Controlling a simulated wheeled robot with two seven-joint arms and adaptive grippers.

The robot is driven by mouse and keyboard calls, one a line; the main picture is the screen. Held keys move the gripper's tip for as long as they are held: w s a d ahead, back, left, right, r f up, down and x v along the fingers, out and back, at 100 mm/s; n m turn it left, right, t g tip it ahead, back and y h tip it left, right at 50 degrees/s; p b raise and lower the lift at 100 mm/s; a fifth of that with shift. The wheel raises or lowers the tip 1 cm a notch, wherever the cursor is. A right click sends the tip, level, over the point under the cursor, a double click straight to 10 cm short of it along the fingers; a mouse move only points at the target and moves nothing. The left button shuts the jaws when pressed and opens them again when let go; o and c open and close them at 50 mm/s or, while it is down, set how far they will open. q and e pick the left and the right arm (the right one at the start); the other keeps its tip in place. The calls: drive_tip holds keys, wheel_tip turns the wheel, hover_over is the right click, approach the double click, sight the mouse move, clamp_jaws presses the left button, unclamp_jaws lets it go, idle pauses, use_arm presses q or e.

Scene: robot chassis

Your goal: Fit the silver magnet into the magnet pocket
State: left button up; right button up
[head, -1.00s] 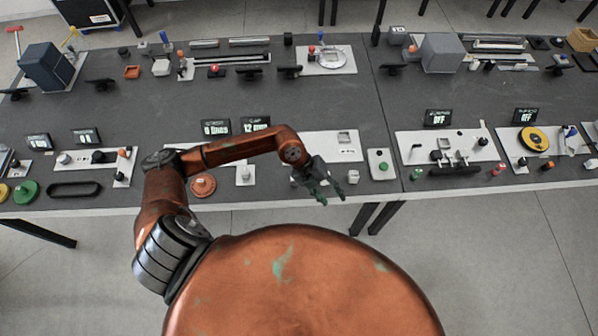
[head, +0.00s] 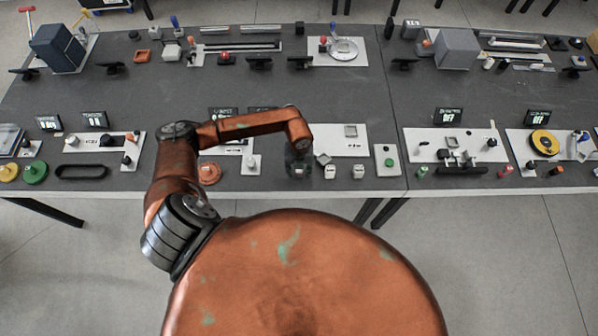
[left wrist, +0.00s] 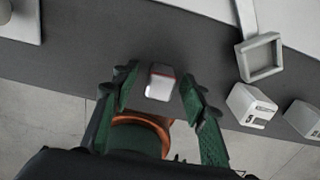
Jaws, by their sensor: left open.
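A small silver block with a red edge (left wrist: 160,82), seemingly the silver magnet, stands on the dark bench top near its front edge. My left gripper (head: 298,168) is over it; in the left wrist view the open fingers (left wrist: 158,92) are on either side of it, with gaps visible. Another square frame (head: 351,131) is on the plate. I cannot tell which is the magnet pocket.
Two white labelled cubes (left wrist: 250,105) (head: 358,171) stand right of the block, near the front edge. A small panel with a green button (head: 390,162) is further right. An orange round part (head: 209,172) lies to the left. The middle of the bench is clear.

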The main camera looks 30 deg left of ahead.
use_arm(q)
drive_tip(key=shift+f, duration=0.1)
drive_tip(key=shift+c, duration=0.2)
clamp_jaws()
